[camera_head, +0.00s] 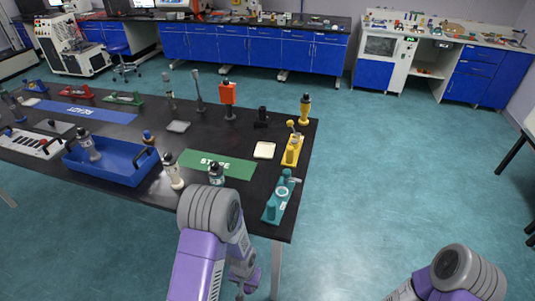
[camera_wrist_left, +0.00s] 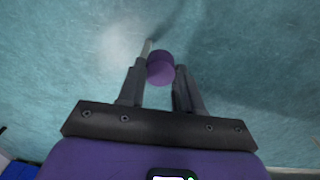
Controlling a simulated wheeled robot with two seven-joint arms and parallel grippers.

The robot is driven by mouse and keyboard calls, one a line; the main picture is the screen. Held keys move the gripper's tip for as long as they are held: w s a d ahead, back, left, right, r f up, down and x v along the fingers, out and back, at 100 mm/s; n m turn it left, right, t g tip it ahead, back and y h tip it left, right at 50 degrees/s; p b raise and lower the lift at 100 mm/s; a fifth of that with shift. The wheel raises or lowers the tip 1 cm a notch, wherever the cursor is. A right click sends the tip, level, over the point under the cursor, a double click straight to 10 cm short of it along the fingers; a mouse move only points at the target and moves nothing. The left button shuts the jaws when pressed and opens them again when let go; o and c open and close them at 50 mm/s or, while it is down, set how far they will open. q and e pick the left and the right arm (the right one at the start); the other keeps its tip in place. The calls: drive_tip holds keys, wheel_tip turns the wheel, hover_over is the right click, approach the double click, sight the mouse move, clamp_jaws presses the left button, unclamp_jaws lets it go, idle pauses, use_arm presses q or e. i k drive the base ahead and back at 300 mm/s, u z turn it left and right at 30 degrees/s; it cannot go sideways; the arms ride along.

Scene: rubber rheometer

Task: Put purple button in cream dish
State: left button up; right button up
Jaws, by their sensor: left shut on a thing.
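My left gripper (camera_wrist_left: 160,78) is shut on the purple button (camera_wrist_left: 160,68), a short purple cylinder held between the fingertips. In the head view my left gripper (camera_head: 241,290) hangs low by the table's front edge, partly hidden by my arm; the button cannot be made out there. The cream dish (camera_head: 264,150) is a small, pale square dish on the black table, right of the green mat. It looks empty. My right arm shows at lower right, but its gripper is out of view.
The black table (camera_head: 215,133) holds a blue tray (camera_head: 110,168), a green mat (camera_head: 217,164), a yellow fixture (camera_head: 291,151), a teal fixture (camera_head: 281,200) and a cream bottle (camera_head: 173,172). Open floor lies to the right.

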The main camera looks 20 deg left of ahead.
sight(263, 155)
drive_tip(key=z, duration=0.75)
drive_tip(key=k, duration=1)
drive_tip(key=z, duration=0.95)
drive_tip(key=i, duration=2.3)
drive_tip(key=u, duration=0.85)
drive_tip(key=i, duration=1.55)
drive_tip(key=u, duration=2)
drive_tip(key=i, duration=0.8)
drive_tip(key=u, duration=0.75)
